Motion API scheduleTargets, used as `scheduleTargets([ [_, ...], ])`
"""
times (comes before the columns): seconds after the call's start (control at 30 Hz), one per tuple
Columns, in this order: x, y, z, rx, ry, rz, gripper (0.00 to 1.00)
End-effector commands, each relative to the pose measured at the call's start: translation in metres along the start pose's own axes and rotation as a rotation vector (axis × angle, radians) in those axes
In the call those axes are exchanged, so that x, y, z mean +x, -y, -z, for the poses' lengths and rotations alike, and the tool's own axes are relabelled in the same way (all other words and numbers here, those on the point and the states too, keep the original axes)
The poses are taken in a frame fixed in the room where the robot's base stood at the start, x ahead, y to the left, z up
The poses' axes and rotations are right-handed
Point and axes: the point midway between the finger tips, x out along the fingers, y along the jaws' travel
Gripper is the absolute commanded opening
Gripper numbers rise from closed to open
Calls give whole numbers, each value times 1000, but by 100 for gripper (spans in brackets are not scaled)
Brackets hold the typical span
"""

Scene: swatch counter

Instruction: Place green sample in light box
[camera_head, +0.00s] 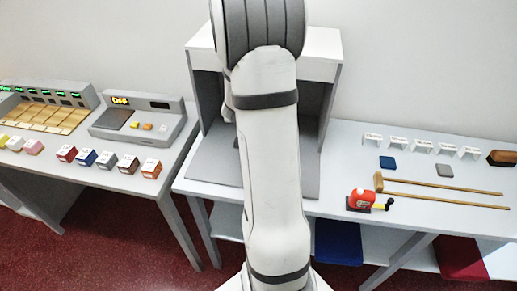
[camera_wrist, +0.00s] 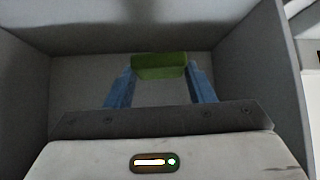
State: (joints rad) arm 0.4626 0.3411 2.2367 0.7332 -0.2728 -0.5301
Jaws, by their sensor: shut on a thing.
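The green sample (camera_wrist: 159,66) is between the two blue fingers of my gripper (camera_wrist: 160,78) in the wrist view, held at the fingertips. Grey walls of the light box surround it in that view, and the box's grey inside (camera_wrist: 75,80) lies behind and below. Whether the sample touches the box floor I cannot tell. In the head view the light box (camera_head: 318,68) stands behind my arm, a grey open-fronted box with a pale top. My arm hides the gripper and the sample there.
The left counter holds several coloured cubes, a device with a lit display (camera_head: 160,118) and a sorting tray (camera_head: 50,115).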

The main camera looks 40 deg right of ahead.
Motion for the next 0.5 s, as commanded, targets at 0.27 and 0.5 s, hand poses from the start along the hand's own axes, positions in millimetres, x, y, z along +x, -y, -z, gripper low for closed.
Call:
scheduleTargets([
  [0.27,6,-48,10,93,0,-94,24],
  [0.5,37,-51,-21,98,3,-102,24],
])
